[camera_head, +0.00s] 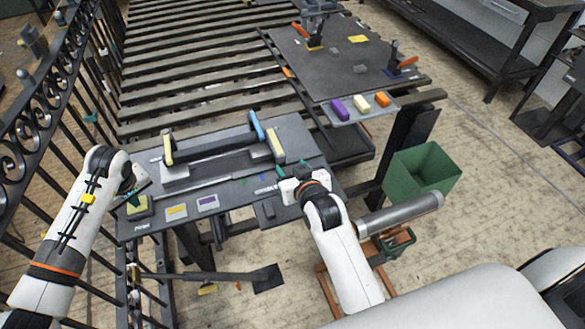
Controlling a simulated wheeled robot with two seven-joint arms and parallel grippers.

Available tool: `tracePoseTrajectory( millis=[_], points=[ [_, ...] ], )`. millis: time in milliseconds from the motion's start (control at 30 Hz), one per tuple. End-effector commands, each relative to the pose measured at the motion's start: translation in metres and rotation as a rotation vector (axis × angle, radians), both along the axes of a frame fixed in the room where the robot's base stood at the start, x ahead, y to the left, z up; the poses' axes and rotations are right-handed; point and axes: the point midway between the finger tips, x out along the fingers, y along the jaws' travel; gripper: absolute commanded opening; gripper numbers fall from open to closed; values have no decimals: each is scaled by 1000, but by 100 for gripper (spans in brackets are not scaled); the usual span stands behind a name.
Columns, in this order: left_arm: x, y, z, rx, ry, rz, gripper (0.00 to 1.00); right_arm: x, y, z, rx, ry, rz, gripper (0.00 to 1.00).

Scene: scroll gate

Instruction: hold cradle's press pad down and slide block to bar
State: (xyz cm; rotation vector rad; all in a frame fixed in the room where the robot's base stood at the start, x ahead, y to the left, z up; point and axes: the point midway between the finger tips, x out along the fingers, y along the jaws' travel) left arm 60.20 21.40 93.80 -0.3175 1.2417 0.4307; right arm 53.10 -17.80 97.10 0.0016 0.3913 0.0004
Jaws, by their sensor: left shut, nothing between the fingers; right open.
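A dark grey cradle (207,172) lies along the near table (300,139). A yellow upright piece (168,150) stands at its left end, and a cream block (276,146) and a blue bar (257,127) are at its right end. A yellow-edged pad with a green top (144,211) is at the table's left front corner; I cannot tell for certain that it is the press pad. My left gripper (135,199) is shut and empty at this pad, its tips partly hiding it; contact is unclear. My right gripper (291,168) is open, just in front of the cream block.
Yellow (177,210) and purple-white (207,202) labels lie on the table front. A green bin (422,172) stands on the floor right. An iron railing (40,115) borders the left.

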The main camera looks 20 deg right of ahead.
Motion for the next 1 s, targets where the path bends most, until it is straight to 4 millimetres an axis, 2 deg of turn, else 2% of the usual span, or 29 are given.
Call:
tracePoseTrajectory(
  millis=[267, 1000],
  points=[
    [-2, 1, 0, 2, 5, 0, 0, 0, 0, 2, 0, 0, 0, 49],
    [0, 1, 47, 2, 1, 1, 0, 0, 0, 30, 0, 1, 0, 49]
  ],
)
